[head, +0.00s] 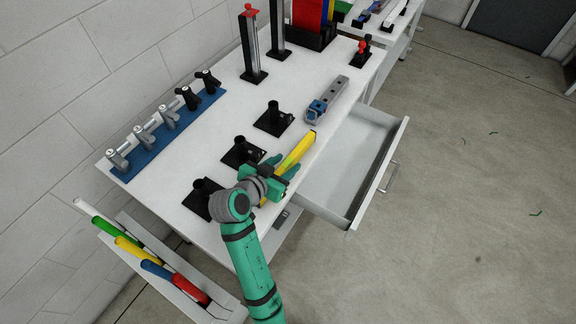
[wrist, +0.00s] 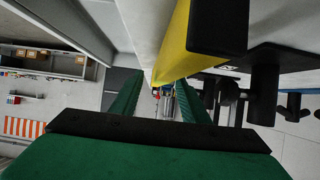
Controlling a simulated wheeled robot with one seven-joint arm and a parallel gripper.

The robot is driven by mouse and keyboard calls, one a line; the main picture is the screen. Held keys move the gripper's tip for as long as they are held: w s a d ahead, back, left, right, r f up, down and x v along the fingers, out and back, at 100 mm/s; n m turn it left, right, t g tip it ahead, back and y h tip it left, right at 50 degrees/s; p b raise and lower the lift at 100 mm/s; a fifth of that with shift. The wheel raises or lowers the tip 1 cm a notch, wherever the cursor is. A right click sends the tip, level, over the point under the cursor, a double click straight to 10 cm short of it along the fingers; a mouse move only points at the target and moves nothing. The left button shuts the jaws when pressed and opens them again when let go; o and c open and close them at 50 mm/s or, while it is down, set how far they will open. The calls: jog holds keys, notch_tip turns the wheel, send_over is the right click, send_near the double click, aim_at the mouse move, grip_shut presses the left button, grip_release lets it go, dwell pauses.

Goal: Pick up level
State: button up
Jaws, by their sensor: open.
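The level is a long yellow bar with dark ends (head: 300,149), lying along the white table's edge above the open drawer. My green gripper (head: 281,168) is over the near part of the level, with its fingers apart and the bar running past them. The wrist view shows the yellow level (wrist: 176,48) close up, its black end toward the camera. There the two fingers (wrist: 158,84) are spread, with the bar above and partly between them. I cannot tell whether they touch it. The gripper hides part of the level in the head view.
The white table (head: 215,140) holds several black holders, such as this one (head: 273,118), near the level. A grey and blue tool (head: 328,98) lies beyond it. An open drawer (head: 350,160) juts out below the edge. A rack of coloured handles (head: 150,262) stands at lower left.

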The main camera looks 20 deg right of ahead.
jog(key=shift+x, duration=1)
jog(key=shift+w+a, duration=0.1)
jog(key=shift+w, duration=0.05)
jog(key=shift+a, duration=0.15)
grip_shut()
jog(key=shift+d+r, duration=0.15)
jog(key=shift+d, duration=0.05)
